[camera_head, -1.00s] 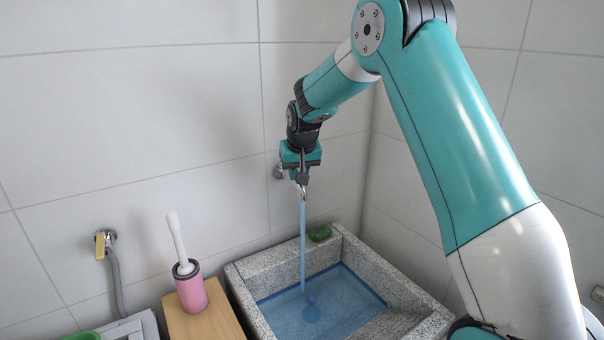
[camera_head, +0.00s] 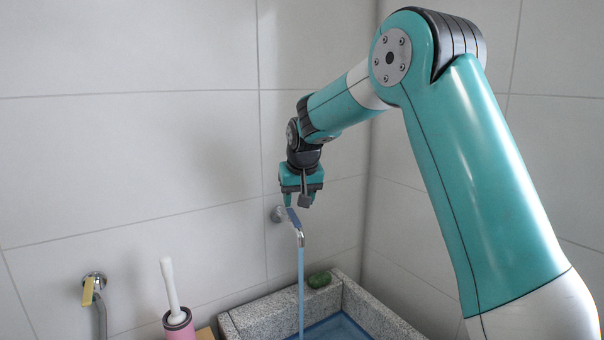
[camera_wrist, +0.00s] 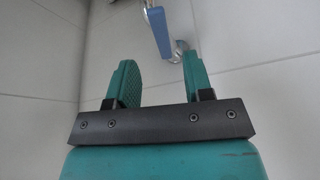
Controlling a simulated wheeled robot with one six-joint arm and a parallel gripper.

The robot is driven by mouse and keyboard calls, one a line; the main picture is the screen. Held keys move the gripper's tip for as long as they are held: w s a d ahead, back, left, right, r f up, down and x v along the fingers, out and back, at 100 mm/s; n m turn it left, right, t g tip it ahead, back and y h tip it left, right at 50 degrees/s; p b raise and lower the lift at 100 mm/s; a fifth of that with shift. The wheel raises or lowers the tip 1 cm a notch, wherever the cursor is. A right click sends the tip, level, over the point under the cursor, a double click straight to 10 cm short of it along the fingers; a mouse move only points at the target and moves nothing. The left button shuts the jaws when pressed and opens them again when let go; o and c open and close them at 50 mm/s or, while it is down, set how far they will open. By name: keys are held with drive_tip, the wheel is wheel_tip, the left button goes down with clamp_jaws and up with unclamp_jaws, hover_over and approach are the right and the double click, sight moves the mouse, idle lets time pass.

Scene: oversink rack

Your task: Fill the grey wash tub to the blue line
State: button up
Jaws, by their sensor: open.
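The grey wash tub (camera_head: 262,313) is a speckled stone basin at the bottom of the head view, cut off by the frame. Blue water (camera_head: 338,330) shows inside; its level against the blue line cannot be told here. A tap (camera_head: 300,238) on the wall above has a blue lever (camera_head: 292,216), and a stream of water (camera_head: 301,285) runs from its spout into the tub. My gripper (camera_head: 297,200) is open and empty, just above the lever. In the wrist view, the blue lever (camera_wrist: 158,32) lies beyond the open fingertips (camera_wrist: 160,62), apart from them.
A pink holder (camera_head: 179,325) with a white-handled brush (camera_head: 169,283) stands at the left. A wall valve with a yellow lever (camera_head: 88,292) is further left. Tiled walls close off the back and right.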

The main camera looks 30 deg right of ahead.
drive_tip(key=b+v, duration=0.1)
drive_tip(key=v, duration=1)
drive_tip(key=shift+b, duration=0.4)
idle(0.7)
clamp_jaws()
drive_tip(key=y, duration=0.2)
approach(294, 217)
drive_tip(key=s+d+r, duration=0.3)
drive_tip(key=s+d+f+n+t+y, duration=0.1)
drive_tip(key=s+d+f+t+y, duration=0.1)
drive_tip(key=s+d+f+y, duration=0.3)
drive_tip(key=w+a+f+h+p, duration=0.1)
drive_tip(key=w+a+f+p, duration=0.3)
drive_tip(key=w+a+f, duration=0.2)
drive_tip(key=shift+w+f+h+p, duration=0.3)
drive_tip(key=shift+w+p, duration=0.05)
drive_tip(key=shift+w, duration=0.95)
